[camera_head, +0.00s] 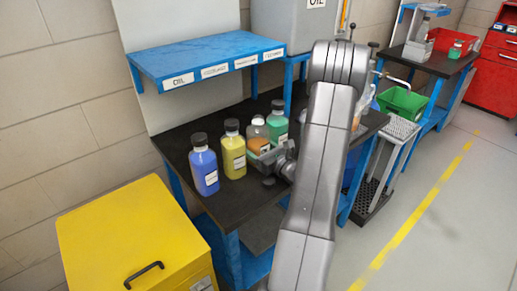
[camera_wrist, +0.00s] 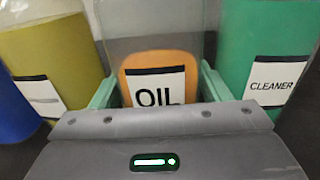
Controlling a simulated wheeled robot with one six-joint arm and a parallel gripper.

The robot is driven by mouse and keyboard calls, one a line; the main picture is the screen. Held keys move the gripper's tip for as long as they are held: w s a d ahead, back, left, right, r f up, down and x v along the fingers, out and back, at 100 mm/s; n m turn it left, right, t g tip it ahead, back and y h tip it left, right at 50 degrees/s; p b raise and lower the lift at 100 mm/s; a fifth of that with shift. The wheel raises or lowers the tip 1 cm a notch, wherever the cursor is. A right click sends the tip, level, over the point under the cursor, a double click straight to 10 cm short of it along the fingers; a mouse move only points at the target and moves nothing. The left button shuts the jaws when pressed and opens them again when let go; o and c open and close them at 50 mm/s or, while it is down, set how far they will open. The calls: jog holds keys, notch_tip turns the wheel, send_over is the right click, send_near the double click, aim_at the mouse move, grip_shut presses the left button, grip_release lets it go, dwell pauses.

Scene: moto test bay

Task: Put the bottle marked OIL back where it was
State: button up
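The bottle's base is hidden. The blue shelf (camera_head: 205,57) above has an OIL label at its left end; its top looks empty.
A blue bottle (camera_head: 203,168) and a yellow bottle (camera_head: 232,153) stand left of the OIL bottle. The green CLEANER bottle (camera_head: 278,122) stands close on its right. A grey box (camera_head: 290,25) is right of the shelf. A yellow cabinet (camera_head: 125,235) stands front left.

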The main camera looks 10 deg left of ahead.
jog(key=shift+r, duration=0.15)
jog(key=b+v, duration=0.1)
jog(key=v, duration=1.1)
